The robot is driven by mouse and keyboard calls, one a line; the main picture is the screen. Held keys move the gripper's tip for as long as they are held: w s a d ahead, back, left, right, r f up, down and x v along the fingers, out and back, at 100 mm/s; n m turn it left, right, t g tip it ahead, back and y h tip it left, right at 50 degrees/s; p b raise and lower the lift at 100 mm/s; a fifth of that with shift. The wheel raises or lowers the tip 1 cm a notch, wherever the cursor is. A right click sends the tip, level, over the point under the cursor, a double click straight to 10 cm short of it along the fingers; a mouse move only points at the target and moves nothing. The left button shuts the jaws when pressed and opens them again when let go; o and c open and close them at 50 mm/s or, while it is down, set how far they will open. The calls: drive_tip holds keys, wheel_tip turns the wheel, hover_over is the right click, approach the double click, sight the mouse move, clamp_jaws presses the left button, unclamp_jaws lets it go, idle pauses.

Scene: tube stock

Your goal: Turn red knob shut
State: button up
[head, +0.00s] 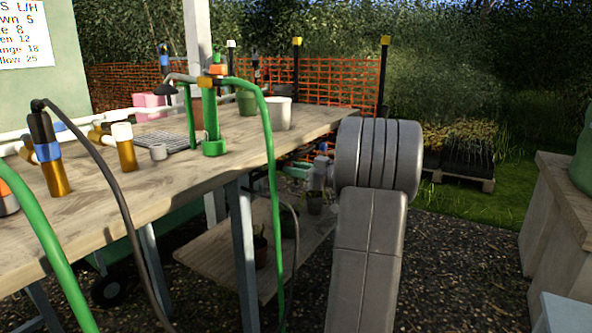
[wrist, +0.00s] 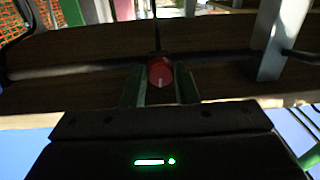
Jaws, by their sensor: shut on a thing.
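The red knob (wrist: 160,72) shows in the middle of the wrist view, a round red piece with a pale mark on its face. My gripper (wrist: 160,84) has one finger on each side of the knob and is shut on it. In the head view my own grey arm stands right of the table, and I cannot make out the knob or the fingertips there.
A wooden table (head: 205,175) holds pipes, a green stand (head: 213,146), a white pot (head: 279,114) and a keyboard-like grid. Green and dark hoses hang over its front edge. A lower shelf (head: 232,262) holds plants. Gravel lies to the right, before a wooden box (head: 560,220).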

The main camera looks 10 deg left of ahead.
drive_tip(key=shift+n, duration=0.6)
drive_tip(key=shift+f, duration=0.1)
drive_tip(key=o, duration=1)
drive_tip(key=p+v, duration=0.3)
drive_tip(key=v, duration=1.1)
